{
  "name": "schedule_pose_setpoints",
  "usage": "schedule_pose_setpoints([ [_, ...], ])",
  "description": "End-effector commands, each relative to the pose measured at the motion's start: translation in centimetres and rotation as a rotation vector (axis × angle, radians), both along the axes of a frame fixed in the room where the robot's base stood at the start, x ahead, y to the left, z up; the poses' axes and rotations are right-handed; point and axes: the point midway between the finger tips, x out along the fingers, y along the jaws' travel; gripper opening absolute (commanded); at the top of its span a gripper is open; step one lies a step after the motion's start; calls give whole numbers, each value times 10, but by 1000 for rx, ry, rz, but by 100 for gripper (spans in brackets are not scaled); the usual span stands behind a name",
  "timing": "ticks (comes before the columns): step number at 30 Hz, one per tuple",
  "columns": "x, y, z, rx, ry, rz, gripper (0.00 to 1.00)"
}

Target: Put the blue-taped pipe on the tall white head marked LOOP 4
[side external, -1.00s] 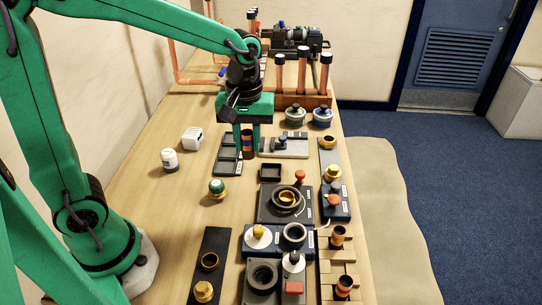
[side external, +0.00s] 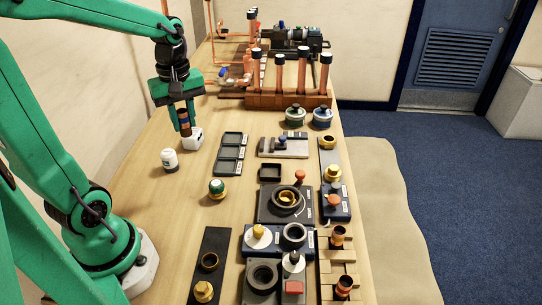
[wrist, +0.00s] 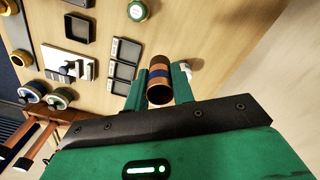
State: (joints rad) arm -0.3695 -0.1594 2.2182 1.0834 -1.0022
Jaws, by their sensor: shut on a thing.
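My gripper (side external: 184,125) is shut on the blue-taped pipe (side external: 184,118), a short copper tube standing about upright between the fingers. In the wrist view the pipe (wrist: 160,93) shows its blue band and open end between the two green fingers. The gripper is at the table's left side, in front of and overlapping a white block (side external: 195,141) in the side view; I cannot tell the gap between them. A white cylinder (side external: 169,160) stands nearer. I cannot read LOOP 4 on any white thing, so I cannot tell which is the head.
A dark tray with compartments (side external: 229,154) lies to the right. A wooden rack (side external: 290,100) with several black-capped copper pipes stands at the back, beside copper pipework (side external: 240,80). Fixtures crowd the table's right side. A green-and-gold knob (side external: 217,188) stands near the middle.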

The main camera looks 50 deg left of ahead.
Motion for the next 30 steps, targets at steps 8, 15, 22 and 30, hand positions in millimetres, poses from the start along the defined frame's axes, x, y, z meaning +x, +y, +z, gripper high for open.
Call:
schedule_pose_setpoints([
  [8,-1,4,-2,0,1,5,2],
  [15,-6,26,-16,-1,1,9,2],
  [22,-11,59,-36,-2,2,9,2],
  [30,-19,98,-59,-2,2,8,2],
])
